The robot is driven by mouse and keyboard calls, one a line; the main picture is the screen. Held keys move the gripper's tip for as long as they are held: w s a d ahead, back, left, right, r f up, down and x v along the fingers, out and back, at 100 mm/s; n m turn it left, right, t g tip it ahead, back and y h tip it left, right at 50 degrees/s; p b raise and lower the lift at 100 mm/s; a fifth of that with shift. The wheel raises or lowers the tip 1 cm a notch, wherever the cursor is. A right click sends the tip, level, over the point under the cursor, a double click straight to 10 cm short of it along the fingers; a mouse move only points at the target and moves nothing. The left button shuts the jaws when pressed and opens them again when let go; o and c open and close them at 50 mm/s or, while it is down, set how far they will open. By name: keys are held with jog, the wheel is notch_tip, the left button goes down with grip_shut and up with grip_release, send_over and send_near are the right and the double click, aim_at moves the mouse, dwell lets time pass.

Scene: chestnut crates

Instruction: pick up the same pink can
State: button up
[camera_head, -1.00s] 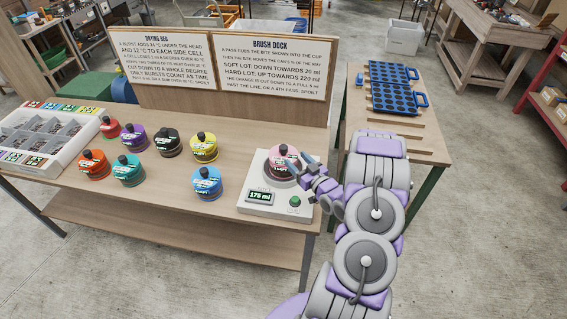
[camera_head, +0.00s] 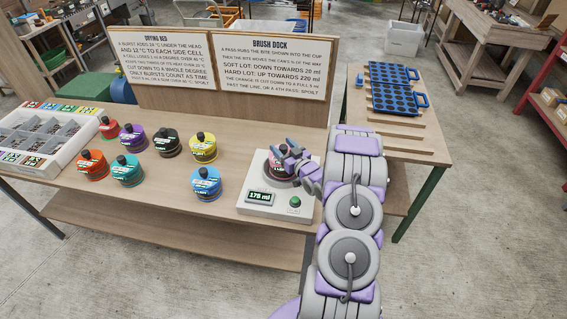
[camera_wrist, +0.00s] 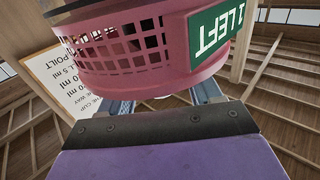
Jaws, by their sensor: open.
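The pink can (camera_head: 277,168) sits on the white dock (camera_head: 252,200), whose display reads 175 ml. In the wrist view the pink can (camera_wrist: 140,40) is close up, with slotted walls and a green label reading "1 LEFT". My gripper (camera_head: 290,153) is at the can's right side in the head view and covers part of it. In the wrist view my gripper (camera_wrist: 160,106) shows its two blue-grey fingers apart, reaching under or beside the can's lower edge. I cannot tell if the fingers touch the can.
Several other cans, including a blue can (camera_head: 206,184) and a yellow can (camera_head: 202,146), stand left of the dock. A sign board (camera_head: 276,62) rises behind it. A side table (camera_head: 440,150) with blue trays (camera_head: 395,88) is at right.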

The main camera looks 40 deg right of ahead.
jog(key=shift+c, duration=0.3)
grip_shut()
dwell(1.0)
